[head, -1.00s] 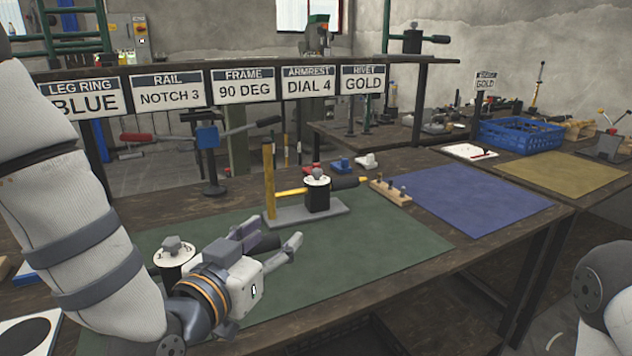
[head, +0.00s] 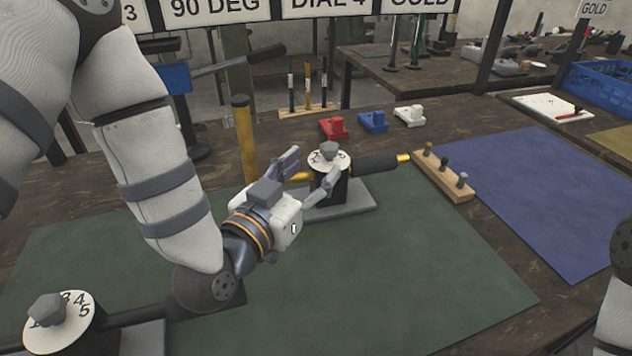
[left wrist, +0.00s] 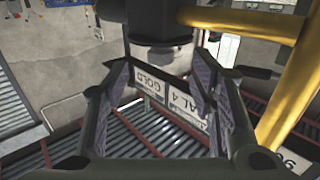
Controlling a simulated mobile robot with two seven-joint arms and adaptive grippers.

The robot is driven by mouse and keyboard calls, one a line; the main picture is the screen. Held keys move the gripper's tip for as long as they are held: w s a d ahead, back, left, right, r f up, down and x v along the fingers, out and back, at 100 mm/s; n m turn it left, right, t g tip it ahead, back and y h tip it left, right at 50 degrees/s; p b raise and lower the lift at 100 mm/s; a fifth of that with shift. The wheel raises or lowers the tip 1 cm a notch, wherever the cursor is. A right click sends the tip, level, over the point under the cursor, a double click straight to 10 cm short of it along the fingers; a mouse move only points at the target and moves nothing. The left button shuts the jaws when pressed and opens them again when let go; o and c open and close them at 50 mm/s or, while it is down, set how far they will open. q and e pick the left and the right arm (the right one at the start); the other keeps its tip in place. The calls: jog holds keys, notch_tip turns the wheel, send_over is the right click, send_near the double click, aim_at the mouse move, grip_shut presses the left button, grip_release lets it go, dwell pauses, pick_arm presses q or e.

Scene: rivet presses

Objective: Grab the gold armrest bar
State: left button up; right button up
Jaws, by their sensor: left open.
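The gold armrest bar shows in the head view as an upright gold post (head: 243,140) with a horizontal gold rod running right to a dial block (head: 330,175). A black sleeve (head: 375,166) and a gold tip (head: 403,157) lie beyond the block. My left gripper (head: 308,172) is open in front of the rod and dial block, hiding part of both. In the left wrist view the gold bar (left wrist: 240,22) crosses the top right and bends down the right side. The open fingers (left wrist: 165,80) show nothing gripped between them. My right gripper is out of view.
A second dial block (head: 60,320) stands at the lower left. Red (head: 333,127), blue (head: 373,121) and white (head: 409,115) small pieces sit behind the bar. A wooden peg block (head: 443,176) lies to its right. The green mat (head: 400,260) is mostly clear.

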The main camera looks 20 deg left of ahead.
aim_at(325, 149)
pick_arm(q)
jog(key=x, duration=0.5)
jog(key=r+x, duration=0.1)
jog(key=x, duration=0.1)
jog(key=shift+w, duration=0.2)
jog(key=shift+r, duration=0.15)
grip_shut()
